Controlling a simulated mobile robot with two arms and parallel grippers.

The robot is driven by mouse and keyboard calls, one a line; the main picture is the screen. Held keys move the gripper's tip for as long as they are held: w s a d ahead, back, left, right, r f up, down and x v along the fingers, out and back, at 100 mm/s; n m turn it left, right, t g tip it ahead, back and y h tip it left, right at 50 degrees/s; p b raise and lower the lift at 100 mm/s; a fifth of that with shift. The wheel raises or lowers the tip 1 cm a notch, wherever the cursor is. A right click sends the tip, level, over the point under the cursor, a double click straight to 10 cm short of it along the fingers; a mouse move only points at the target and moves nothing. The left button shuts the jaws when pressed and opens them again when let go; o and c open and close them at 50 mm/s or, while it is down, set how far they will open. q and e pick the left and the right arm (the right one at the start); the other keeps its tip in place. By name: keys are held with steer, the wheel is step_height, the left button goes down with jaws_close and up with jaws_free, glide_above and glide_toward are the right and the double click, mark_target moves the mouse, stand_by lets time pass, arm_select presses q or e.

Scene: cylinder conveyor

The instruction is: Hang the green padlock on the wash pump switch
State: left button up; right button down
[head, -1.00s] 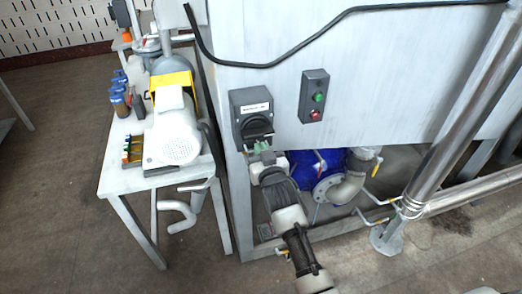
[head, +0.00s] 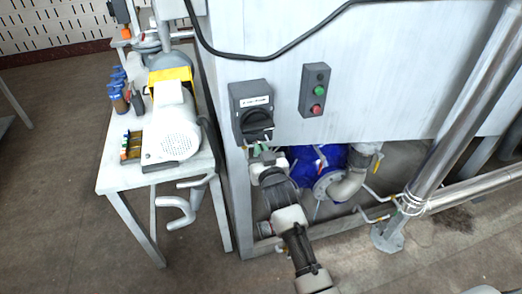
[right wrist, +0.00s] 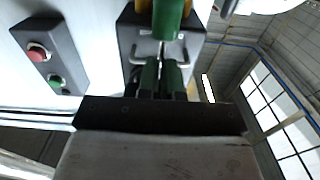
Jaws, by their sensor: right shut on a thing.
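The wash pump switch (head: 252,112) is a dark grey box with a white label and a black rotary handle, on the corner of the light metal cabinet. My right gripper (head: 262,155) is just below the handle, shut on the green padlock (head: 257,149). In the right wrist view, green parts (right wrist: 168,16) show in front of the switch box (right wrist: 187,48) and at my fingertips (right wrist: 162,80). Thin grey metal loops show beside them. I cannot tell whether the shackle passes through the switch. My left gripper is not in view.
A grey button box (head: 314,90) with green and red buttons is right of the switch. A black cable (head: 270,62) hangs above. A blue pump (head: 318,158) and pipes are below. A white table (head: 122,180) with a motor (head: 172,130) stands left.

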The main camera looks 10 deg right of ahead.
steer(key=shift+f, duration=0.25)
steer(key=c, duration=1.2)
jaws_free()
steer(key=shift+s, duration=0.1)
